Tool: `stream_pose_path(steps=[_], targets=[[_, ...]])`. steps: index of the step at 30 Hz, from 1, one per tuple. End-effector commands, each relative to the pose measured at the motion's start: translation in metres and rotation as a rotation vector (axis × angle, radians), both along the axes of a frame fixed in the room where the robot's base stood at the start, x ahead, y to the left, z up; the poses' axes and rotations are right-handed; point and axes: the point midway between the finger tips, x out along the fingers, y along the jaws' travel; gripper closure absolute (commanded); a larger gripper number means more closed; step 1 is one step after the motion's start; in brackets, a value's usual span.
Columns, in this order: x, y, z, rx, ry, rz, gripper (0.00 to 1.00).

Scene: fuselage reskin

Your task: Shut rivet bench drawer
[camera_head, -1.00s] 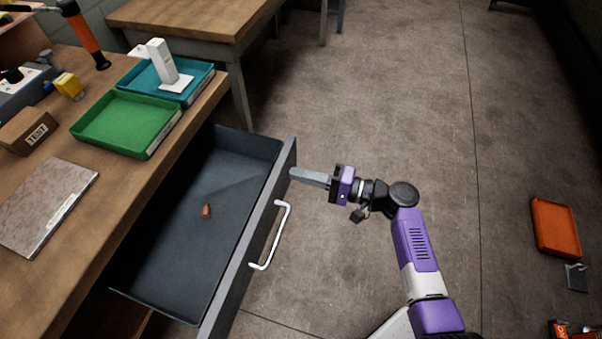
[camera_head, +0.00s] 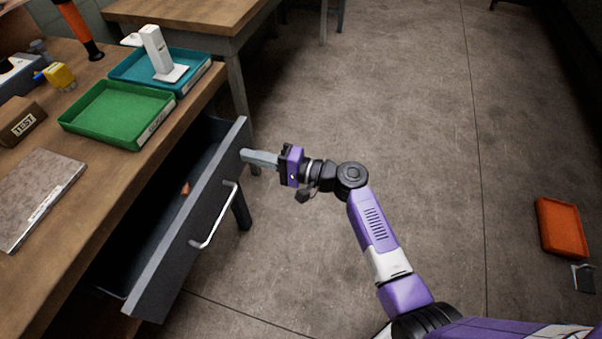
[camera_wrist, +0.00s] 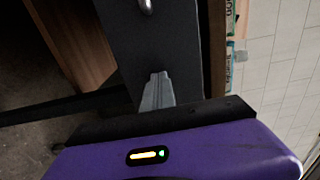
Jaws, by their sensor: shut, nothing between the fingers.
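The rivet bench drawer (camera_head: 178,244) is dark grey with a white bar handle (camera_head: 215,216). It stands partly open under the wooden bench top, with a small reddish-brown piece (camera_head: 185,188) inside. My gripper (camera_head: 246,156) is shut and empty. Its fingertips are at the drawer front near the far end, beyond the handle; they look in contact with it. In the wrist view the grey fingers (camera_wrist: 157,90) reach to the dark drawer front (camera_wrist: 150,45), and part of the handle (camera_wrist: 146,6) shows at the top edge.
On the bench top (camera_head: 85,215) are a green tray (camera_head: 120,115), a teal tray (camera_head: 130,75) with a white device, a TEST box (camera_head: 20,124) and a grey panel (camera_head: 40,195). An orange tray (camera_head: 562,228) lies on the floor at right. The floor between is clear.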

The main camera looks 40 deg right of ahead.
Motion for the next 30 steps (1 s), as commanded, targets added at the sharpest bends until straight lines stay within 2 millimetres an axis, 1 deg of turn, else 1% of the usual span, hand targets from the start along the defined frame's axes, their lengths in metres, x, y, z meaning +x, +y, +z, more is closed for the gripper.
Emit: stream_pose_path(steps=[1,6,12,15,21,30], targets=[[0.013,0.011,-0.005,0.000,-0.004,0.005,1.00],[0.049,0.037,-0.005,0.000,-0.003,0.004,1.00],[0.083,0.062,-0.004,0.000,-0.002,0.004,1.00],[0.096,0.070,-0.004,0.000,-0.001,0.002,1.00],[0.112,0.082,-0.002,0.000,0.000,0.001,1.00],[0.119,0.087,0.001,0.000,0.000,-0.001,1.00]])
